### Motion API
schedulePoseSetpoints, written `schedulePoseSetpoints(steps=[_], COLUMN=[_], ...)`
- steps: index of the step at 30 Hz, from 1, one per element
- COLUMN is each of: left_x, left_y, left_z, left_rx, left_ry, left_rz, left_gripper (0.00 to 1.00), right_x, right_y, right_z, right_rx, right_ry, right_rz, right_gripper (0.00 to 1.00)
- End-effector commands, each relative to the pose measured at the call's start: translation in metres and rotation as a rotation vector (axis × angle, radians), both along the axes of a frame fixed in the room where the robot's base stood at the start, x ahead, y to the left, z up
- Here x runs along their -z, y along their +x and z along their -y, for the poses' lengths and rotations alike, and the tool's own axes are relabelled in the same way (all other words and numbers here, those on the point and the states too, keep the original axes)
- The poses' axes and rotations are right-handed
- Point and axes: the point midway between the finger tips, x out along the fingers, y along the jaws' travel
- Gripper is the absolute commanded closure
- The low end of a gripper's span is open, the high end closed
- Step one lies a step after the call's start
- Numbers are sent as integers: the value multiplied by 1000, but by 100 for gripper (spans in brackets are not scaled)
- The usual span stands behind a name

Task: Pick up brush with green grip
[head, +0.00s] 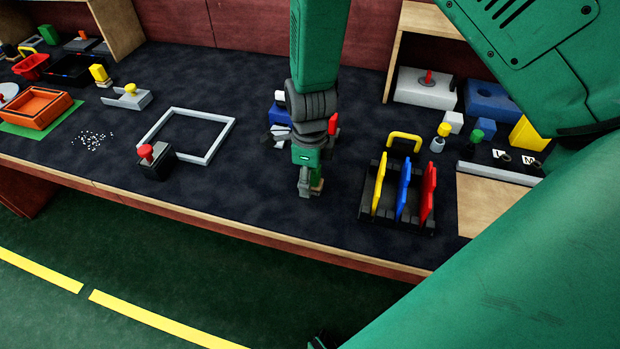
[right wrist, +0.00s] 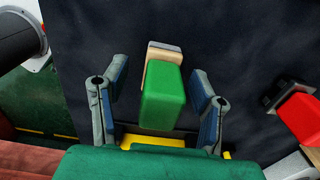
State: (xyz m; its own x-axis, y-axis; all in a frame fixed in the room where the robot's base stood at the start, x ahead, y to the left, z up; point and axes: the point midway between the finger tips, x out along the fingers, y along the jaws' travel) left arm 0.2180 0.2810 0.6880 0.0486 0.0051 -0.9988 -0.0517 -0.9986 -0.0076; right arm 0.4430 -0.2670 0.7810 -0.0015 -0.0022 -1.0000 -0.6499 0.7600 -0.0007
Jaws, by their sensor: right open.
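The brush with the green grip (right wrist: 162,98) shows in the right wrist view, with a pale wooden part and a grey end beyond the green block. The fingers are apart, with a gap on each side of the brush. In the head view my right gripper (head: 308,188) points down near the table's front and hides most of the brush. My left gripper is not in view.
A rack with yellow, blue and red plates (head: 403,190) stands right of the gripper. A blue and white object (head: 279,115) is just behind it. To the left are a grey square frame (head: 210,125) and a box with a red button (head: 152,163). The mat between is clear.

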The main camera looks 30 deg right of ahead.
Motion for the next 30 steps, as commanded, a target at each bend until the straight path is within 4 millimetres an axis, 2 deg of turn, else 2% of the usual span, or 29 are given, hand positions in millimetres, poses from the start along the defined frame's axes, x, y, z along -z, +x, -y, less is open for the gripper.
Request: schedulePoseSetpoints(steps=[4, 6, 9, 20, 23, 30], left_x=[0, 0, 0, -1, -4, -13], left_y=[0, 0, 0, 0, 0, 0], left_z=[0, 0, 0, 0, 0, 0], left_rx=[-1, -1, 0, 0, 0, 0], left_ry=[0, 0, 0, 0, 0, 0], left_rz=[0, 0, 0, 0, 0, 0], left_gripper=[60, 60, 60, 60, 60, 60], right_x=[0, 0, 1, -2, -16, -68], right_y=[0, 0, 0, -1, 0, 1], right_z=[2, 2, 3, 3, 3, 3], right_rx=[1, 1, 1, 1, 1, 1], right_ry=[2, 2, 4, 1, 1, 1], right_rz=[-1, -1, -1, -5, -2, 2], right_gripper=[47, 71, 100, 100, 100, 100])
